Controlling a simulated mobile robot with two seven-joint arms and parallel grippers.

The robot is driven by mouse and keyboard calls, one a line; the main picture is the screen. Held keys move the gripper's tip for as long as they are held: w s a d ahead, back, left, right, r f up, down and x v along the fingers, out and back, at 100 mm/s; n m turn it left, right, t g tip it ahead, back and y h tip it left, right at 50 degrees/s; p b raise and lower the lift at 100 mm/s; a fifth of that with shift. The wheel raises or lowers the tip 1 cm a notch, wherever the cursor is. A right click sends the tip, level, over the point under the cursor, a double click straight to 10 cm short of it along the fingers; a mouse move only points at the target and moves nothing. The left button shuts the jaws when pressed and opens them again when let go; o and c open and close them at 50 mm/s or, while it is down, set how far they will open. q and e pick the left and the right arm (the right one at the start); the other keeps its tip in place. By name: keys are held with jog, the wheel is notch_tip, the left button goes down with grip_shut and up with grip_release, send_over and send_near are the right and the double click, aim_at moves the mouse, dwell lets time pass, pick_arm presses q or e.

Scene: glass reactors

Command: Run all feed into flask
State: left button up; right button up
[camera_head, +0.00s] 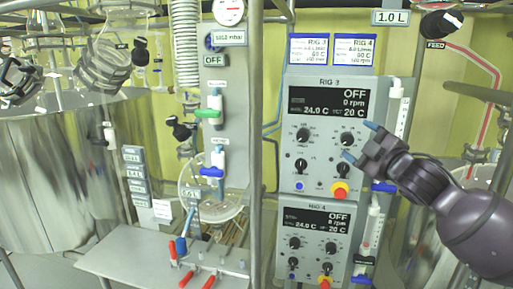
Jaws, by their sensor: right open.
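My right gripper (359,141) comes in from the right, open and empty, its two blue fingertips apart. It is in front of the RIG 3 control box (325,96), beside its upper right black knob (346,139); I cannot tell whether it touches. A FEED label (436,45) is at the top right, just under a black knob (441,22). A red-striped tube (478,60) runs near it. A 1.0 L sign (390,17) hangs to the left of the label. I cannot make out the flask or the feed liquid clearly. My left gripper does not show.
The RIG 4 box (316,240) is below RIG 3; both displays read OFF. A metal post (256,120) stands left of them. A grey panel with green (207,113) and blue (211,171) valve handles is further left. Red-handled tools (187,279) lie on a bench (125,262).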

jog(key=s+d+f+m+g+h, duration=0.1)
jog(key=s+f+m, duration=0.25)
jog(key=f, duration=0.65)
jog(key=s+f+m+h, duration=0.25)
jog(key=s+f, duration=0.25)
jog(key=f, duration=0.5)
jog(key=s+d+f+m+g, duration=0.1)
jog(key=s+f+m, duration=0.3)
jog(key=f, duration=0.6)
jog(key=s+d+f+m+g+h, duration=0.1)
jog(key=s+f+m+g+h, duration=0.2)
jog(key=s+f, duration=1.6)
jog(key=s+m+g, duration=0.1)
jog(key=s+m, duration=0.1)
jog(key=s, duration=0.1)
jog(key=shift+d+f+g+h, duration=0.2)
jog(key=shift+d+g+h, duration=0.1)
jog(key=shift+h, duration=0.05)
dwell(2.5)
